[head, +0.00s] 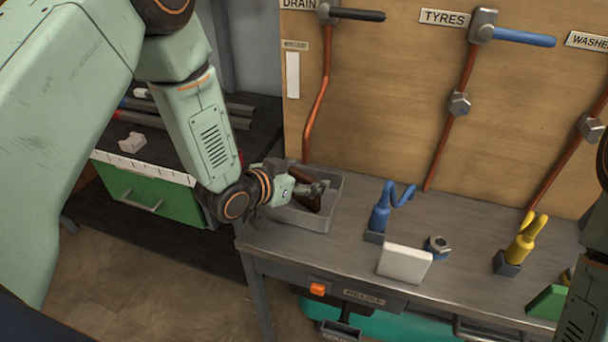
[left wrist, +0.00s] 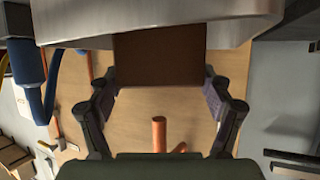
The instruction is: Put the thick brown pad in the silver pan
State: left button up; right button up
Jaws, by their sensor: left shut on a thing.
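The silver pan (head: 338,198) is a shallow grey tray at the left end of the bench; its wall also shows at the top of the left wrist view (left wrist: 160,30). My left gripper (head: 312,189) is over the pan, shut on the thick brown pad (head: 307,204). In the left wrist view the pad (left wrist: 160,62) sits between the two fingers, its far end overlapped by the pan wall. The pad appears tilted and within the pan's outline. I cannot tell whether it touches the pan floor. My right gripper is out of view.
A wooden board (head: 390,110) with copper pipes rises behind. A green drawer unit (head: 150,195) stands left.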

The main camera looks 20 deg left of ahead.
pick_arm(q)
jog(key=o, duration=0.9)
jog(key=shift+w+d+f, duration=0.1)
jog(key=shift+w+d, duration=0.05)
jog(key=shift+d, duration=0.05)
jog(key=shift+a, duration=0.1)
jog(key=shift+s, duration=0.2)
jog(key=shift+w+r, duration=0.15)
jog(key=shift+r, duration=0.1)
jog(key=p+v, duration=0.2)
jog(key=v, duration=1)
jog(key=shift+p, duration=0.3)
jog(key=shift+f, duration=0.1)
